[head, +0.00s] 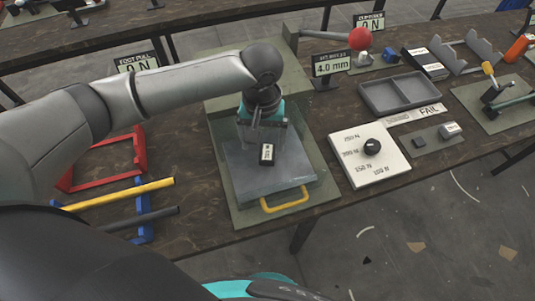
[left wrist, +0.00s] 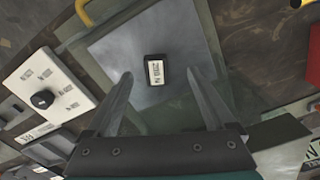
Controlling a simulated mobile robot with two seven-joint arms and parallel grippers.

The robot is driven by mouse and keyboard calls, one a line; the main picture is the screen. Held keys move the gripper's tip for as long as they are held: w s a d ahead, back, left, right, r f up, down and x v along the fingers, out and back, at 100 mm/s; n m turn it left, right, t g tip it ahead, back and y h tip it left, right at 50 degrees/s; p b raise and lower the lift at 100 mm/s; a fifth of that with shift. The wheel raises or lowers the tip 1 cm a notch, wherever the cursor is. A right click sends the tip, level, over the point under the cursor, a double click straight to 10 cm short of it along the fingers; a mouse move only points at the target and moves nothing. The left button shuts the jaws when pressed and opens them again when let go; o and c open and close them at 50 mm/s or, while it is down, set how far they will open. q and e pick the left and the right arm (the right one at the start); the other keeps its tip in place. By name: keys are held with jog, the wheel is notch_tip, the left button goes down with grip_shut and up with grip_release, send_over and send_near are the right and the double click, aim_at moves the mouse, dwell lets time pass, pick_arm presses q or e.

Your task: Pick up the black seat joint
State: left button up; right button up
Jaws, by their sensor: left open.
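The black seat joint (head: 266,154) is a small black block with a white printed label. It lies on the grey metal plate (head: 285,178) of the press. In the left wrist view the seat joint (left wrist: 155,71) shows in line with the gap between my fingertips, and the fingers do not appear to touch it. My left gripper (head: 263,138) is open and empty, pointing down over the plate just behind the block. The exact height of the fingertips above the plate is hard to tell. My right gripper does not show.
A yellow handle (head: 285,201) is at the plate's front edge. A white dial board (head: 368,155) with a black knob stands to the right, with a grey two-compartment tray (head: 397,92) behind it. Red, yellow and blue bars lie at left. A red-knobbed lever (head: 360,39) rises behind.

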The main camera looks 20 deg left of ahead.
aim_at(267, 157)
pick_arm(q)
jog(key=shift+w+d+f+b, duration=0.1)
jog(key=shift+w+f+b, duration=0.1)
jog(key=shift+f, duration=0.95)
jog(key=shift+w+d+f+b, duration=0.1)
jog(key=shift+f+b, duration=0.15)
jog(key=shift+f, duration=0.9)
jog(key=shift+w+d+f+b, duration=0.1)
jog(key=shift+f+b, duration=0.1)
jog(key=shift+f, duration=0.95)
grip_shut()
